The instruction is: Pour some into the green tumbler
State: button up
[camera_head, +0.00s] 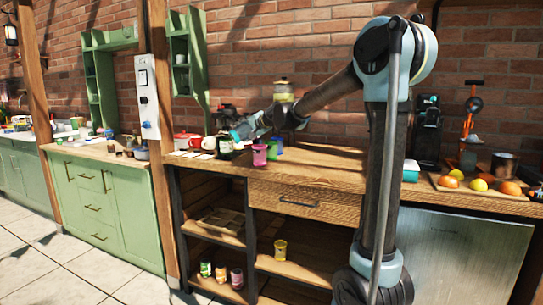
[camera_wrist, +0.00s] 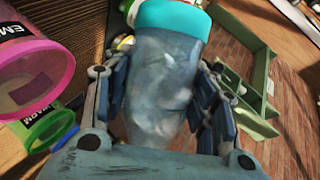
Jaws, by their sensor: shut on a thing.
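My gripper (camera_head: 256,125) is shut on a clear bottle with a teal end (camera_head: 238,132), held over the wooden counter. In the wrist view the bottle (camera_wrist: 160,95) sits between my gripper's fingers (camera_wrist: 158,85), its teal end away from the palm. In the head view the bottle lies tilted, teal end toward the lower left. The green tumbler (camera_head: 277,146) stands on the counter behind the pink tumbler (camera_head: 260,155). In the wrist view the green tumbler (camera_wrist: 48,127) is at the left, below the pink tumbler (camera_wrist: 32,60), with both mouths visible. The bottle's opening is hidden.
A dark green jar (camera_head: 225,147), a white mug (camera_head: 208,143) and a red pot (camera_head: 184,140) stand left of the tumblers. A fruit board (camera_head: 478,190) and a black coffee machine (camera_head: 427,135) are at the right. The counter between tumblers and fruit has free room.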

dwell(0.4)
jog(key=shift+w+d+r+n+h+b, duration=0.15)
jog(key=shift+d+r+n+h+b, duration=0.15)
jog(key=shift+n, duration=0.2)
jog(key=shift+w+d+f+n+t+h, duration=0.25)
jog(key=shift+d+f+n+t+h, duration=0.1)
jog(key=shift+f+n+h, duration=0.2)
jog(key=shift+w+d+r+n+h+b, duration=0.1)
jog(key=shift+d+r+n+h+b, duration=0.1)
jog(key=shift+r+n+b, duration=0.25)
jog(key=shift+w+d+r+n+h+b, duration=0.1)
jog(key=shift+r+n+h+b, duration=0.15)
jog(key=shift+r, duration=0.3)
jog(key=shift+n+t+h+b, duration=0.55)
jog(key=shift+n+h+b, duration=0.25)
jog(key=shift+n, duration=0.15)
jog(key=shift+r+n+t+h+b, duration=0.3)
jog(key=shift+r+n+t+b, duration=0.1)
jog(key=shift+r+n, duration=0.25)
jog(key=shift+w+d+f+n+h+b, duration=0.15)
jog(key=shift+d+f+n+h+b, duration=0.05)
jog(key=shift+n+h+b, duration=0.3)
jog(key=shift+t, duration=0.3)
